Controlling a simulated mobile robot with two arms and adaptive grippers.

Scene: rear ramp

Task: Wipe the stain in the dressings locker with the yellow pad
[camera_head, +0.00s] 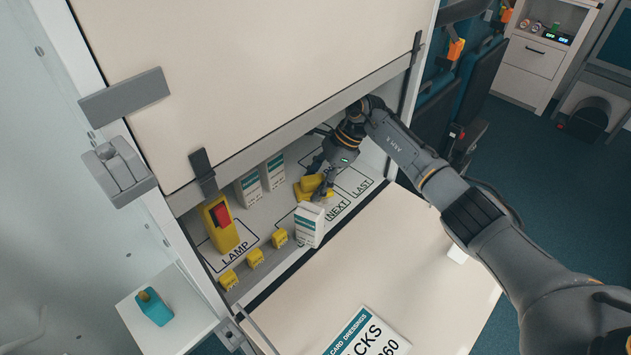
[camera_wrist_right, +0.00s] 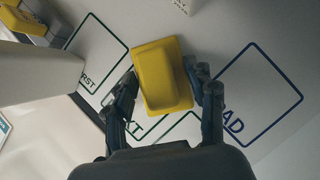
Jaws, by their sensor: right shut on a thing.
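The yellow pad (camera_head: 311,184) is inside the open dressings locker (camera_head: 262,212), near its right end. My right gripper (camera_head: 322,184) reaches in from the right and is shut on the pad. In the wrist view the pad (camera_wrist_right: 162,75) sits between the two fingers of my right gripper (camera_wrist_right: 165,92), beside the empty outline marked "AD" in its visible letters. I cannot tell whether the pad touches the locker floor. No stain shows clearly in either view. My left gripper is not in view.
A white box (camera_head: 309,226) stands in front of the pad; two more boxes (camera_head: 249,190) (camera_head: 273,171) stand behind left. A yellow lamp (camera_head: 220,226) and small yellow blocks (camera_head: 255,258) are further left. A raised panel (camera_head: 250,70) overhangs the locker. The NEXT and LAST outlines look clear.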

